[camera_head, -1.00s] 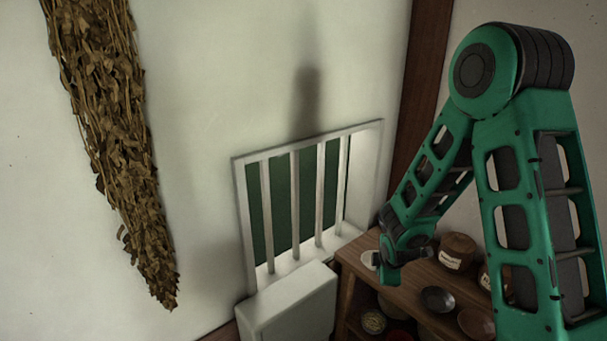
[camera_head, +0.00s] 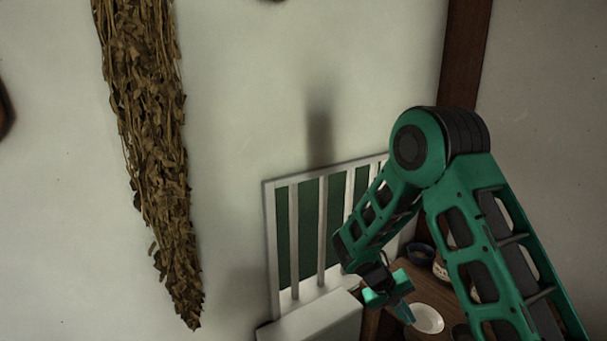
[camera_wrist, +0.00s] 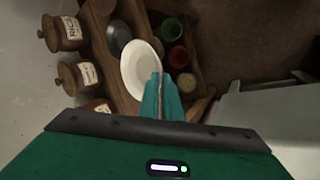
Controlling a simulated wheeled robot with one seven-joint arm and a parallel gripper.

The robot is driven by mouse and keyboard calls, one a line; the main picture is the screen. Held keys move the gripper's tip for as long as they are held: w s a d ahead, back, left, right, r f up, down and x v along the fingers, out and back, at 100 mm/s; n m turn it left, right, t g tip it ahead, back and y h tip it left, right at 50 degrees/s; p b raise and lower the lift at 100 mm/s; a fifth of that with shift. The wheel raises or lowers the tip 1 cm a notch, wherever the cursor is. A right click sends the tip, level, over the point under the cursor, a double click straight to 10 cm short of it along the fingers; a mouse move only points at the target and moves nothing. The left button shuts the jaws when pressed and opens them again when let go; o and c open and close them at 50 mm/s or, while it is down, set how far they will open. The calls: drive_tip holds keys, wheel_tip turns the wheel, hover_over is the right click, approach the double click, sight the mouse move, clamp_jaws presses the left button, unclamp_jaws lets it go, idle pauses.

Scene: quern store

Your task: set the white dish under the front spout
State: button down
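The white dish (camera_head: 426,318) is shallow and round. In the head view it is at my gripper's (camera_head: 402,308) lower right, above or on the wooden shelf. In the wrist view the white dish (camera_wrist: 137,72) has its right rim between the teal fingertips of my gripper (camera_wrist: 161,88). One finger covers part of the dish and the other is outside it. The fingers are almost together, shut on the rim. The dish looks large and overlaps the shelf edge; its height above the shelf is hard to tell. No spout is in view.
The wooden shelf (camera_wrist: 108,62) carries a dark bowl (camera_wrist: 118,36) and labelled jars (camera_wrist: 62,32). A barred window (camera_head: 310,235) and white block (camera_head: 315,320) are left of the shelf. Dried leaves (camera_head: 160,170) hang on the wall.

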drive_tip(key=shift+s+a+r+m, duration=0.1)
drive_tip(key=shift+s+a+m, duration=0.05)
drive_tip(key=shift+m, duration=0.15)
